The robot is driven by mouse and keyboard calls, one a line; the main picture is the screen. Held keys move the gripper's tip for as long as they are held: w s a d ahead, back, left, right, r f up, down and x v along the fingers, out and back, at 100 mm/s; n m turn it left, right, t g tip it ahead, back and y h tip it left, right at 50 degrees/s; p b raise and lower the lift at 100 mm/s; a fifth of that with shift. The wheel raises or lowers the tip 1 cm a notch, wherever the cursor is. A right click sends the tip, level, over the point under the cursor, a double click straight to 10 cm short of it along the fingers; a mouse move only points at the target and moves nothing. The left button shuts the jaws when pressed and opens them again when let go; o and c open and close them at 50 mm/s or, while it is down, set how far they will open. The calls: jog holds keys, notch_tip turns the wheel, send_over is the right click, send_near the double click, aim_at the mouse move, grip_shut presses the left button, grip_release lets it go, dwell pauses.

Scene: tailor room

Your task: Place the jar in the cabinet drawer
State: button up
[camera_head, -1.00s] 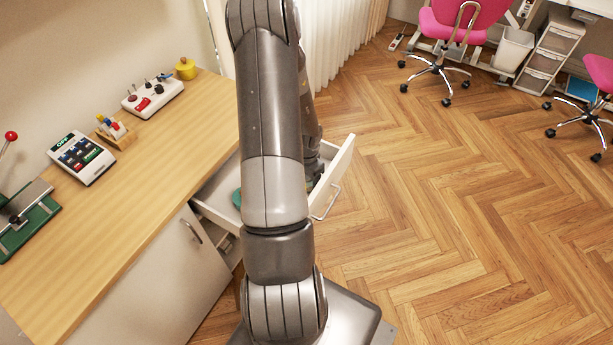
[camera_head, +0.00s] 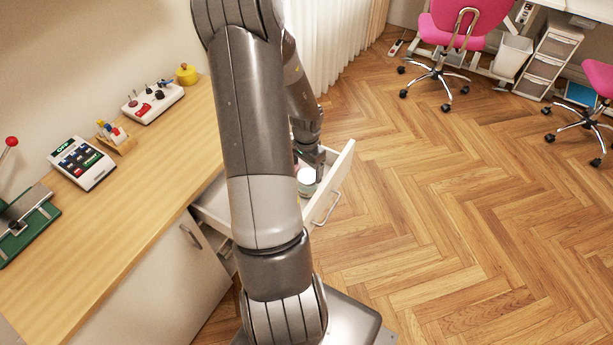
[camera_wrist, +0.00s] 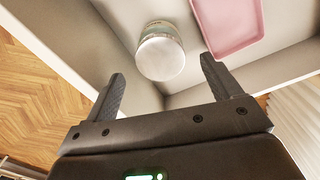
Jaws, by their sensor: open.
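The jar (camera_wrist: 162,52), with a pale lid and greenish side, is inside the open cabinet drawer (camera_wrist: 118,18), near a corner of its walls. It seems to rest on the drawer floor. In the head view the jar (camera_head: 306,176) shows just below my gripper (camera_head: 311,158), behind the white front of the drawer (camera_head: 337,183). In the wrist view my gripper (camera_wrist: 162,68) is open and empty, its fingers to either side of the jar's lid and apart from it. My arm hides much of the drawer in the head view.
A pink tray (camera_wrist: 230,22) lies in the drawer beside the jar. The wooden countertop (camera_head: 150,165) on the left holds a yellow pot (camera_head: 187,75), a calculator (camera_head: 82,162) and other items. Pink chairs (camera_head: 468,25) stand at the back right. The floor (camera_head: 450,220) between is clear.

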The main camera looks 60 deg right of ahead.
jog(key=shift+r, duration=2.05)
jog(key=w+a+r+n+t, duration=0.1)
jog(key=w+a+r+n, duration=0.3)
jog(key=w+a+r, duration=0.4)
jog(key=w+a+r+n+t, duration=0.2)
jog(key=w+a+r+n, duration=0.3)
jog(key=a+r, duration=0.45)
jog(key=s+a+r+n+t, duration=0.1)
jog(key=a+r+n, duration=0.3)
jog(key=a, duration=0.4)
jog(key=s+a+r+n, duration=0.4)
jog(key=a+r, duration=0.1)
jog(key=a, duration=0.3)
jog(key=s+a+r+n+t, duration=0.1)
jog(key=s+a+r+n, duration=0.2)
jog(key=a, duration=0.5)
jog(key=shift+s+r+n+t, duration=0.3)
jog(key=shift+r+n, duration=0.2)
jog(key=shift+r, duration=0.15)
jog(key=shift+o, duration=0.3)
